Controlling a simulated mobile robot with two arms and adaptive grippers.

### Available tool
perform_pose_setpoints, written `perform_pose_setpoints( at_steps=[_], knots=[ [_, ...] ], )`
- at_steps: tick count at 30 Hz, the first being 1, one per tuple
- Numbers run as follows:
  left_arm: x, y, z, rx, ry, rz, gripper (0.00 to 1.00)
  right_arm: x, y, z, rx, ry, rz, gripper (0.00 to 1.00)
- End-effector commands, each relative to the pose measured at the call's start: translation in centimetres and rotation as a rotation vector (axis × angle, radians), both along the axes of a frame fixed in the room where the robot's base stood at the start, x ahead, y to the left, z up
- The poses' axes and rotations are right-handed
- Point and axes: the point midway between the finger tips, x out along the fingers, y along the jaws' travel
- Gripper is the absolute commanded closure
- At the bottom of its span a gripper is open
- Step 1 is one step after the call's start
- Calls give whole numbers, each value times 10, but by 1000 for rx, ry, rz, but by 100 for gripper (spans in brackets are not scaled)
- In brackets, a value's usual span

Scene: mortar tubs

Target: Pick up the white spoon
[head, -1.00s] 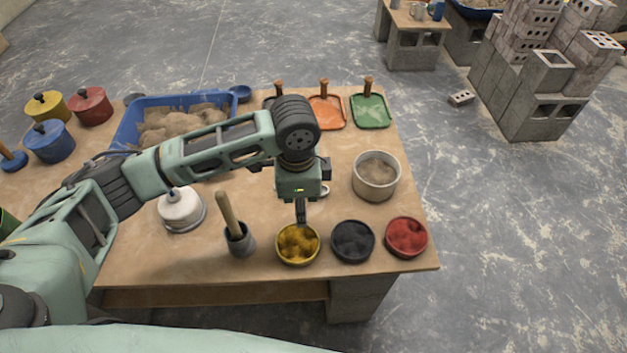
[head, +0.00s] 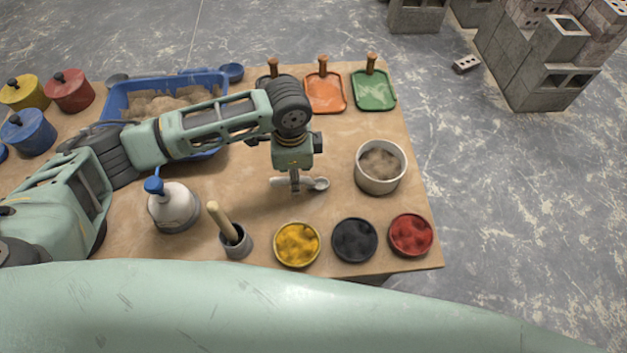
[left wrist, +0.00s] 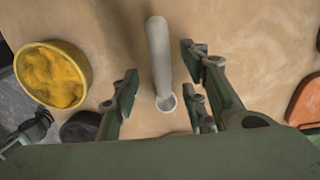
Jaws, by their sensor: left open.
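The white spoon (head: 318,184) lies on the table behind the yellow powder bowl, its bowl end to the right. My left gripper (head: 294,184) points down over the spoon's handle and hides part of it. In the left wrist view the spoon's pale handle (left wrist: 158,50) runs down between the two fingers of the left gripper (left wrist: 162,92). The fingers are open, with a gap on both sides of the handle. My right gripper is not in view.
Bowls of yellow (head: 297,245), black (head: 354,240) and red (head: 411,235) powder line the near edge. A white tub (head: 380,168) stands right of the spoon. Orange (head: 325,92) and green (head: 373,91) trays lie behind.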

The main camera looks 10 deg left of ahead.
Motion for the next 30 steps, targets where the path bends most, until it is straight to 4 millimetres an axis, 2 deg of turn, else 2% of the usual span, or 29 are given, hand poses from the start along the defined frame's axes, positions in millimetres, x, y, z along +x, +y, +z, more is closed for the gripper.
perform_pose_setpoints(
  at_steps=[5, 9, 13, 26, 30],
  knots=[
    [0, 0, -19, 0, 0, -1, 59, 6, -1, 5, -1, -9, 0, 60],
    [0, 0, -22, -1, -1, -1, 59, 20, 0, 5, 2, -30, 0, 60],
    [0, 0, -22, -1, -1, -1, 60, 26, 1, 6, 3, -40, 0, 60],
    [0, 0, -22, -1, -1, -1, 98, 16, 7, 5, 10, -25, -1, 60],
    [0, 0, -22, -1, -1, -1, 100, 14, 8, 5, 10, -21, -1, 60]
  ],
)
